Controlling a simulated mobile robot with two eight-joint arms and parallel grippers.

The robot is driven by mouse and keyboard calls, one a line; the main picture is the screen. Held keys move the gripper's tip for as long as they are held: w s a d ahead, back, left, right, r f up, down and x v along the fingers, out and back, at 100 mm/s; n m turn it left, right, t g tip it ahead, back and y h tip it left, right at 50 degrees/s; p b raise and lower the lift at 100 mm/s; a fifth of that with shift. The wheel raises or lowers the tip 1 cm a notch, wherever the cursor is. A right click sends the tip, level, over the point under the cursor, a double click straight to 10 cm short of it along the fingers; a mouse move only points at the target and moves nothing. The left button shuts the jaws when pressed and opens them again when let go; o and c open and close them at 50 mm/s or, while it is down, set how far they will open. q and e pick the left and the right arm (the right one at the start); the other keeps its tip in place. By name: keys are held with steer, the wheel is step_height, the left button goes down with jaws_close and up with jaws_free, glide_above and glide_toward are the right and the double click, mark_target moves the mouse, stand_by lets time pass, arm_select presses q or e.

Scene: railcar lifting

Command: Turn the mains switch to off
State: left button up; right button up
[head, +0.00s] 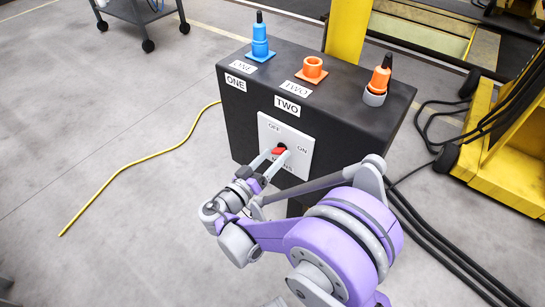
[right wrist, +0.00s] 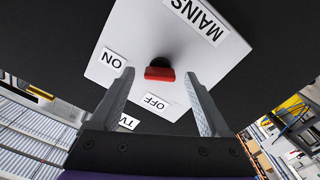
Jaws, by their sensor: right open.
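The mains switch is a red handle (head: 279,150) on a white plate (head: 296,167) on the front of a black box. The plate is marked OFF at the top, ON at the right and MAINS at the bottom. I cannot tell for sure which mark the handle points to. My right gripper (head: 270,157) is open in front of the plate. In the right wrist view its fingertips (right wrist: 157,76) stand on either side of the red handle (right wrist: 159,73), with gaps on both sides. My left gripper is not in view.
The black box (head: 240,115) carries a blue plug (head: 260,45), an empty orange socket (head: 312,68) and an orange plug (head: 380,75) on top. A yellow cable (head: 140,160) lies on the floor at the left. Black cables and yellow machinery (head: 510,150) are at the right.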

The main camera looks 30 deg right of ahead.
steer(key=shift+d, duration=0.1)
jaws_close()
stand_by(0.4)
steer(key=shift+n, duration=0.3)
steer(key=n, duration=0.5)
steer(key=shift+p, duration=0.3)
steer(key=n, duration=0.6)
steer(key=shift+n, duration=0.4)
jaws_free()
